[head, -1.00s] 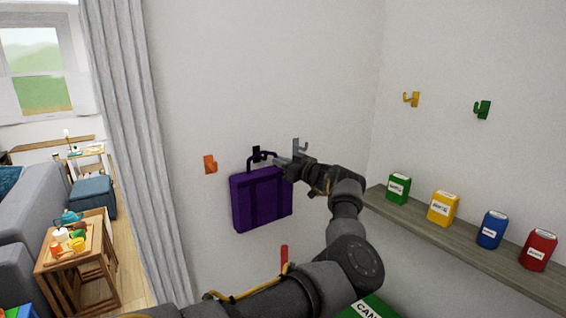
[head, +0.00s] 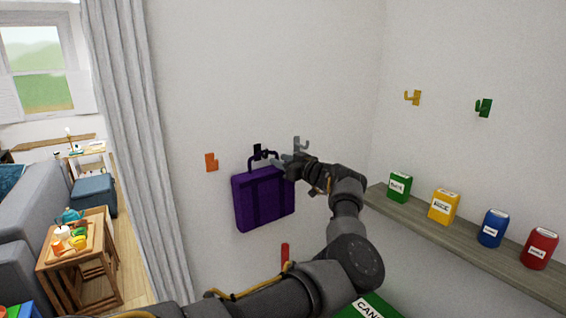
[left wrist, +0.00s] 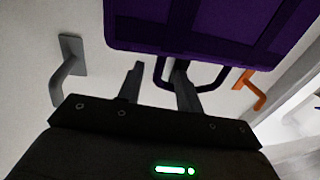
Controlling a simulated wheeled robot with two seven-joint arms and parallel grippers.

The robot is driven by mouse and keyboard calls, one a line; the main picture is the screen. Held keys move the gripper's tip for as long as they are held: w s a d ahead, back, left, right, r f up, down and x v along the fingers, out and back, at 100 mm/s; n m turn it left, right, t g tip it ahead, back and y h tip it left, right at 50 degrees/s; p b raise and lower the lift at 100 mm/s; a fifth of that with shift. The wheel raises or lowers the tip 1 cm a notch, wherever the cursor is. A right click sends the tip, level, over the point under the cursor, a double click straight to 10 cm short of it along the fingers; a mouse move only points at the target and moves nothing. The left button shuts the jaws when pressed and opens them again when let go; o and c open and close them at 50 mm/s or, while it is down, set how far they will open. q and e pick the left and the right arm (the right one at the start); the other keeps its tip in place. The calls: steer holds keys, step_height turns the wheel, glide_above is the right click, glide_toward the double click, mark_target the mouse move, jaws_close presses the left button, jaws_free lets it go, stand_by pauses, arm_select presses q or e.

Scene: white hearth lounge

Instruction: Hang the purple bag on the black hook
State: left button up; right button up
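The purple bag (head: 264,200) is against the white wall, upright, with its dark handle (head: 251,163) at the top. It also shows upside down in the left wrist view (left wrist: 200,25). The black hook (head: 257,150) is at the handle's top bar. The handle appears to be looped over it, but the contact is too small to be sure. My left gripper (head: 279,160) is just right of the handle. In the left wrist view its two fingers (left wrist: 158,90) are apart, with one side of the handle showing between them. My right gripper is not in view.
A grey hook (head: 298,145) is close above my left gripper, and an orange hook (head: 211,162) is left of the bag. A red item (head: 285,253) is below. Yellow (head: 414,97) and green (head: 484,107) hooks are on the right wall, above a shelf (head: 462,245) with several containers.

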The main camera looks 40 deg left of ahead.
arm_select(q)
steer(key=shift+f, duration=0.1)
steer(key=s+d+b, duration=0.1)
steer(key=d+b, duration=0.5)
steer(key=d, duration=0.4)
steer(key=shift+d, duration=0.35)
